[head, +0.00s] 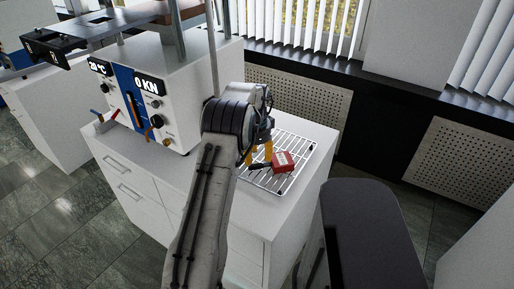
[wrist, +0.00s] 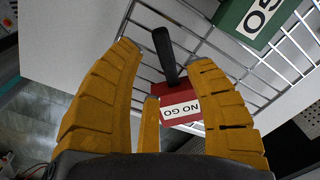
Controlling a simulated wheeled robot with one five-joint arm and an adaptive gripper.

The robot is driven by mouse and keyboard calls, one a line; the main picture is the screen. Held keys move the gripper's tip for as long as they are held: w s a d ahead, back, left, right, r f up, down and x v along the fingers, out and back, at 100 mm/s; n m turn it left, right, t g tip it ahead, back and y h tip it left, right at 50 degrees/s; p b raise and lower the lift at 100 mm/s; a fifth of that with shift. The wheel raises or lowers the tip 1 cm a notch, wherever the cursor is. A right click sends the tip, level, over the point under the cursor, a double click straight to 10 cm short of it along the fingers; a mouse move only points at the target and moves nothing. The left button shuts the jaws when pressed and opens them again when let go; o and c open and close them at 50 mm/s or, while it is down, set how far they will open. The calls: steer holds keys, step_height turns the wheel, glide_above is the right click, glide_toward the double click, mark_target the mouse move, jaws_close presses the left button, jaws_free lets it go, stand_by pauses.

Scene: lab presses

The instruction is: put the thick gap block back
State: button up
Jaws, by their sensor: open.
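A red block (head: 283,161) with a white label and a dark handle lies on a wire rack (head: 301,146) on the white cabinet. In the wrist view the red block (wrist: 182,88) reads "NO GO", and its black handle (wrist: 164,52) points up the picture. My gripper (head: 259,153), with yellow fingers, is low over the rack beside the red block. In the wrist view my gripper (wrist: 166,55) is open, with the handle between its fingertips; contact cannot be told. A green block (wrist: 247,22) with a partly cut-off white label lies farther along the rack. Which block is thicker cannot be told.
A white press (head: 170,85) with digital displays and coloured levers stands left of my arm on the same cabinet top (head: 301,190). A dark, rounded-top object (head: 362,215) stands in front at right. Window blinds and perforated panels are behind.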

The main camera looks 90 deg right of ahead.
steer(key=shift+r+b, duration=0.65)
steer(key=shift+r, duration=2.55)
steer(key=w+a+r+n, duration=0.3)
steer(key=w, duration=0.6)
steer(key=w+a+r+n, duration=0.3)
steer(key=w, duration=0.5)
steer(key=w+a+r+n+t+h, duration=0.1)
steer(key=w+a+r+n, duration=0.3)
steer(key=w+a, duration=0.45)
steer(key=w+a+r+n, duration=0.1)
steer(key=w+a+n, duration=0.4)
steer(key=w+a, duration=0.3)
steer(key=a+r+n, duration=0.1)
steer(key=a+n, duration=0.4)
steer(key=a, duration=0.7)
steer(key=s+a+f+n+t, duration=0.1)
steer(key=s+a+n, duration=0.3)
steer(key=a, duration=0.6)
steer(key=s+a+f+n+t+y, duration=0.1)
steer(key=s+a+f+n, duration=0.2)
steer(key=a+n, duration=0.5)
steer(key=shift+s+a+f+n+y, duration=0.25)
steer(key=shift+s+a, duration=0.35)
steer(key=shift+a, duration=0.55)
